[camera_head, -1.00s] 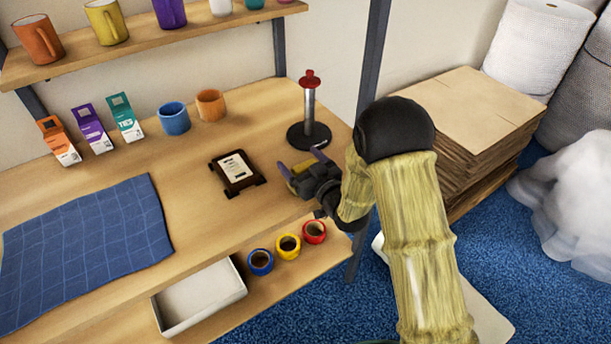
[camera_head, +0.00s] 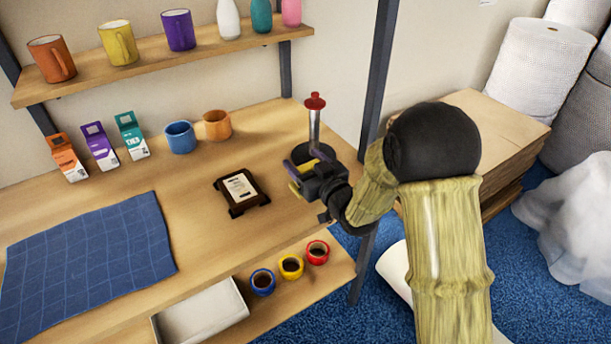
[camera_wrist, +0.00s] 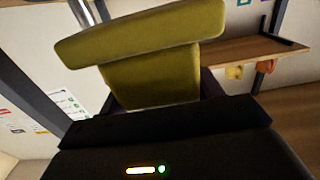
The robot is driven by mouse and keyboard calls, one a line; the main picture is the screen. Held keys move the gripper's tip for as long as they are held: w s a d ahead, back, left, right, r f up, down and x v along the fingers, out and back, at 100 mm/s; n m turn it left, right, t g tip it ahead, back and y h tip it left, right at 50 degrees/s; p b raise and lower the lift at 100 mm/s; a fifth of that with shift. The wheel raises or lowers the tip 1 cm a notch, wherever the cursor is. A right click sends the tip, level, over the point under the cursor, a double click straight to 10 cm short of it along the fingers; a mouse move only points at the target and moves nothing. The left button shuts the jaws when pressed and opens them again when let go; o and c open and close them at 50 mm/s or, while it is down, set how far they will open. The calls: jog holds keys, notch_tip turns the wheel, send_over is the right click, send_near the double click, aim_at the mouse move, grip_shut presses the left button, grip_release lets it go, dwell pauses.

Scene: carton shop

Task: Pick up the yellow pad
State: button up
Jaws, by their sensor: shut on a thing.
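The yellow pad (camera_wrist: 150,60) fills the upper middle of the wrist view as a thick olive-yellow T-shaped block. Its lower part sits between the jaws of my gripper, which is shut on it. In the head view my gripper (camera_head: 302,178) is above the right end of the bench, in front of the red-topped post. Only a small yellow bit of the pad (camera_head: 294,189) shows there; the rest is hidden by the gripper and its fingers.
A post with a red knob (camera_head: 315,103) stands on a round black base just behind my gripper. A black-framed label stand (camera_head: 241,190) is to the left. A blue mat (camera_head: 90,255) covers the bench's left. Several cups and cartons stand at the back. A shelf upright (camera_head: 376,75) is at right.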

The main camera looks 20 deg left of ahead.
jog(key=shift+r, duration=1.5)
jog(key=shift+w, duration=0.1)
jog(key=shift+o, duration=1)
jog(key=shift+c, duration=0.4)
jog(key=shift+f, duration=0.1)
